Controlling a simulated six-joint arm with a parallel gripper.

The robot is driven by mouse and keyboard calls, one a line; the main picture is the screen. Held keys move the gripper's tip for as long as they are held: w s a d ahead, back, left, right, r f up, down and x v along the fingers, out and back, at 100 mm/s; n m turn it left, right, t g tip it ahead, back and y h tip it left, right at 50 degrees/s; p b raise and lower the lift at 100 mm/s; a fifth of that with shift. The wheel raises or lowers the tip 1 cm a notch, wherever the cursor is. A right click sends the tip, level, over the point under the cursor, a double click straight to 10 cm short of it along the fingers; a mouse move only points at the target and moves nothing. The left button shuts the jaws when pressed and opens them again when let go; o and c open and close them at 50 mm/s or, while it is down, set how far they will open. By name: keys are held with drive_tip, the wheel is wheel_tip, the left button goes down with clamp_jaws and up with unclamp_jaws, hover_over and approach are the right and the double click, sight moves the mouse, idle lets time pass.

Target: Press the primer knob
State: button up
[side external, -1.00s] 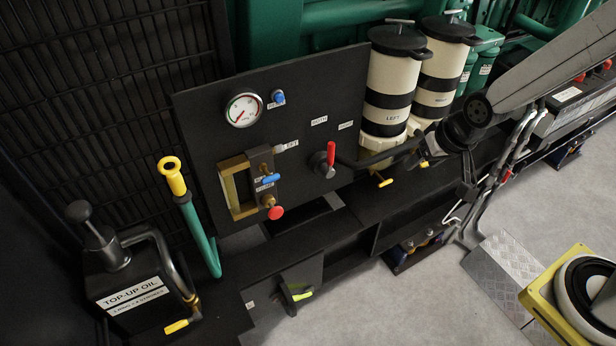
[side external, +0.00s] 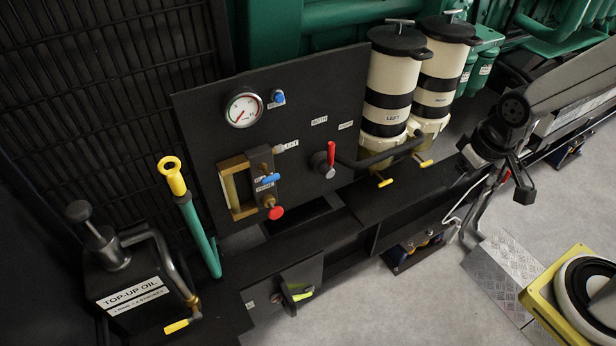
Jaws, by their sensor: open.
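A black panel (side external: 300,120) carries the controls in the middle of the side external view. A blue button-like knob (side external: 279,97) sits at the panel's top beside the gauge, with a small label. The labels are too small to read surely, so I cannot tell which is the primer knob. My gripper (side external: 497,178) is open and empty, to the right of the panel and filters, apart from all the knobs.
A red-handled selector lever (side external: 330,156) and two cream filter canisters (side external: 389,90) (side external: 438,85) stand between my gripper and the valve block. A pipe runs below the canisters. The top-up oil can (side external: 125,275) is lower left.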

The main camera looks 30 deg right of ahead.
drive_tip(key=shift+w, duration=0.15)
clamp_jaws()
drive_tip(key=w+a+f+n+t+y, duration=0.1)
drive_tip(key=w+a+f+n, duration=0.35)
drive_tip(key=w, duration=0.25)
drive_tip(key=w+a+f+n+t+y, duration=0.1)
drive_tip(key=w+a+f+n+t, duration=0.15)
drive_tip(key=w+a+n, duration=0.3)
drive_tip(key=w+a+f+n+y, duration=0.2)
drive_tip(key=a+f+n+y, duration=0.1)
drive_tip(key=a+f+n, duration=0.4)
drive_tip(key=shift+w+a+f+n+g, duration=0.3)
drive_tip(key=shift+w+a+f+g, duration=0.1)
drive_tip(key=shift+a+f, duration=1.3)
drive_tip(key=shift+a+r, duration=0.1)
drive_tip(key=shift+r, duration=0.05)
